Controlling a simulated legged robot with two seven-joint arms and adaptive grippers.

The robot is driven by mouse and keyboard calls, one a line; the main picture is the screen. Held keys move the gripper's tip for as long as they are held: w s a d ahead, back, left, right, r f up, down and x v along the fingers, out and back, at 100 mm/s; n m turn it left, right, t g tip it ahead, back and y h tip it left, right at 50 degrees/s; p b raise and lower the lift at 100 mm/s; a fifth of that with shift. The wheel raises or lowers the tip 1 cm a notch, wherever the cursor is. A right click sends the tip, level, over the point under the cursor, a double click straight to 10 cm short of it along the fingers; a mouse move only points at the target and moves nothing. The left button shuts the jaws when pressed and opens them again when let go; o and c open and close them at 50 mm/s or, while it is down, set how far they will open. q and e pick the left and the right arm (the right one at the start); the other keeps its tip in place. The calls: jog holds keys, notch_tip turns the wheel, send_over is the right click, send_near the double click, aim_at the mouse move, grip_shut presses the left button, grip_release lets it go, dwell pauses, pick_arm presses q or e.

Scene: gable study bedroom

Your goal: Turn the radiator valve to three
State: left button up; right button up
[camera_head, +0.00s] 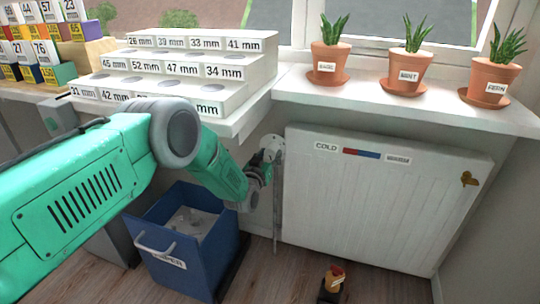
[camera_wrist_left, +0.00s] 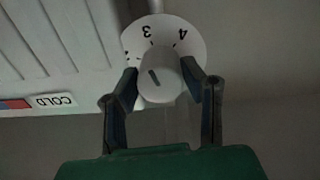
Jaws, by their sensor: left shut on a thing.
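The radiator valve is a pale round knob (camera_wrist_left: 157,84) in front of a white dial plate (camera_wrist_left: 178,34). The dial also shows in the head view (camera_head: 275,143), at the radiator's left edge. In the wrist view the numbers 3 and 4 are upside down, and other marks are partly hidden by the knob. The knob has a dark line, tilted toward the upper left; I cannot tell exactly which number it meets. My left gripper (camera_wrist_left: 160,86) is shut on the knob, one finger on each side. It also shows in the head view (camera_head: 264,168).
The white radiator (camera_head: 385,205) carries a COLD label (camera_head: 327,147). A blue bin (camera_head: 165,270) stands below my left arm. Potted plants stand on the windowsill (camera_head: 370,95) above.

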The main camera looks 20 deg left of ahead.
pick_arm(q)
jog(key=shift+s+d+f, duration=0.15)
jog(key=shift+s+f, duration=0.1)
jog(key=shift+f, duration=0.25)
jog(key=o, duration=1.1)
jog(key=shift+w, duration=0.1)
jog(key=shift+o, duration=0.2)
jog(key=shift+r, duration=0.2)
jog(key=s, duration=1.1)
jog(key=shift+s+a, duration=0.4)
jog(key=shift+f, duration=0.1)
